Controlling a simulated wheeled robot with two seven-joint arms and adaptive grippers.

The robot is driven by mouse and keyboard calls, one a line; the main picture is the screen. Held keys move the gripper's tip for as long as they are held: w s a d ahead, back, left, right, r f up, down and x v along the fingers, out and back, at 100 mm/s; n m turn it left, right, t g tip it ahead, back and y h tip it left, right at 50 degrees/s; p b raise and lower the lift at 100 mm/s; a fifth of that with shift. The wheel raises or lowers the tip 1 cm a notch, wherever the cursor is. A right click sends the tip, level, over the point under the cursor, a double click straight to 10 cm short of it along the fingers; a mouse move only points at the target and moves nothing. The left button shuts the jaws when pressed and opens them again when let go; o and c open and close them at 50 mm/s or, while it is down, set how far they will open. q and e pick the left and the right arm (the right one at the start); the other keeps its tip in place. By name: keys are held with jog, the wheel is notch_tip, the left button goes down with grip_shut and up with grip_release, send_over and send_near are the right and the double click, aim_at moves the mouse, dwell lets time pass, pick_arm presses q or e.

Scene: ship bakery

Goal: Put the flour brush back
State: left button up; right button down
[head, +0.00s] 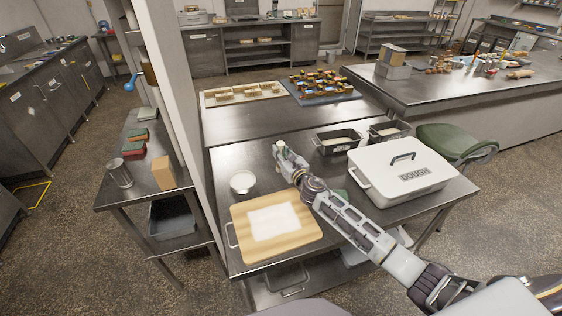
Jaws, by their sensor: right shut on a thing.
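My right gripper (280,152) reaches over the near steel table and is shut on a small pale thing (278,143), which I take for the flour brush. It is too small to show bristles or handle clearly. The gripper is behind the wooden board and right of the white bowl. I cannot tell whether the held thing touches the table. My left gripper is not in view.
On the table (238,262) are a wooden board (308,238) with a white sheet (274,222), a white bowl (243,182), black bins (338,150) and a white DOUGH box (375,188). My right forearm hides part of the table. Pastry trays (207,104) lie farther back.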

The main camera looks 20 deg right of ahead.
jog(key=shift+f+b, duration=0.8)
jog(key=shift+f, duration=1.25)
jog(key=shift+f, duration=0.15)
jog(key=c, duration=1.3)
grip_release()
jog(key=shift+s+d, duration=0.25)
jog(key=shift+s, duration=0.95)
jog(key=shift+s+d, duration=0.2)
jog(key=shift+s, duration=0.95)
jog(key=shift+s+d+b, duration=0.1)
jog(key=shift+s+d, duration=0.1)
jog(key=shift+s, duration=0.85)
jog(key=shift+s+d+b, duration=0.15)
jog(key=shift+s, duration=0.85)
jog(key=shift+s+d+b, duration=0.1)
jog(key=shift+s+d, duration=0.1)
jog(key=shift+s, duration=1.35)
